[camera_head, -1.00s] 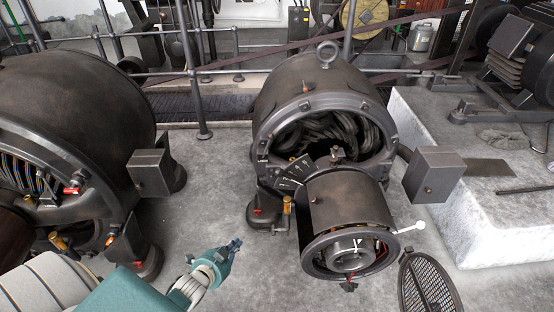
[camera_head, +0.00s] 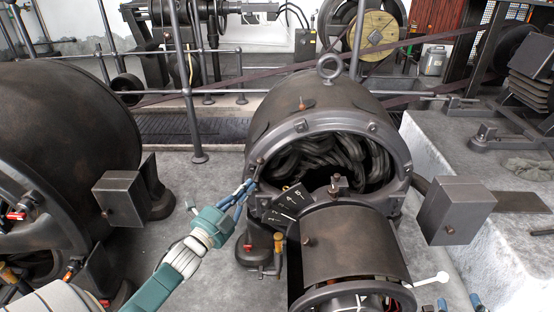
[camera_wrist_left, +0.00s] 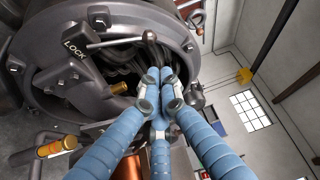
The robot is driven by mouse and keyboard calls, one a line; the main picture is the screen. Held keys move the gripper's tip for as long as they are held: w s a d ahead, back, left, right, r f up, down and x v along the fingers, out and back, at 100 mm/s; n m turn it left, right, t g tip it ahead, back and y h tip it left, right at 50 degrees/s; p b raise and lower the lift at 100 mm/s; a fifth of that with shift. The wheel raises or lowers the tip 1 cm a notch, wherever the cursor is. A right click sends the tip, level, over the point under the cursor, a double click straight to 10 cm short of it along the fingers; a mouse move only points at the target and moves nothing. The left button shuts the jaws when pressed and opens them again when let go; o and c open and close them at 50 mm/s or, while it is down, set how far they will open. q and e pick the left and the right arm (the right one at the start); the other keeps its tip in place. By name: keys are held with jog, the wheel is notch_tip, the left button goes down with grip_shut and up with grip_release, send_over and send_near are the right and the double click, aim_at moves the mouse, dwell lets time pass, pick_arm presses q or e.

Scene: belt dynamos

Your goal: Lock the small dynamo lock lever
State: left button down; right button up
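The small dynamo (camera_head: 338,92) stands in the middle of the head view, with dark coils inside its round front opening. In the left wrist view a pale thin lever (camera_wrist_left: 115,42) runs across the opening's rim, beside a plate marked LOCK (camera_wrist_left: 75,46). In the head view the lever is too small to tell clearly near the left gripper. My left gripper (camera_head: 246,187) is at the left side of the dynamo's front ring. Its blue fingers (camera_wrist_left: 161,88) converge closely, with nothing visible between them.
A large dynamo (camera_head: 65,130) fills the left. The small dynamo's front drum (camera_head: 350,245) juts forward below the opening. A grey box (camera_head: 457,208) juts out right of it, before a pale stone block (camera_head: 428,135). A metal railing (camera_head: 190,95) runs behind.

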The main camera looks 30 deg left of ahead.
pick_arm(q)
jog(key=w+r+b, duration=0.1)
jog(key=w+b, duration=0.1)
jog(key=w, duration=0.8)
jog(key=shift+w+a+r+b, duration=0.15)
jog(key=shift+w+b, duration=0.25)
pick_arm(e)
notch_tip(320, 180, up, 15)
jog(key=a+t+y, duration=0.2)
jog(key=t, duration=0.5)
jog(key=shift+w+y, duration=0.3)
jog(key=shift+y, duration=0.1)
pick_arm(q)
jog(key=shift+s+a+r+n+t, duration=0.1)
jog(key=shift+s+a+n+t, duration=0.15)
jog(key=shift+a+n+t, duration=0.1)
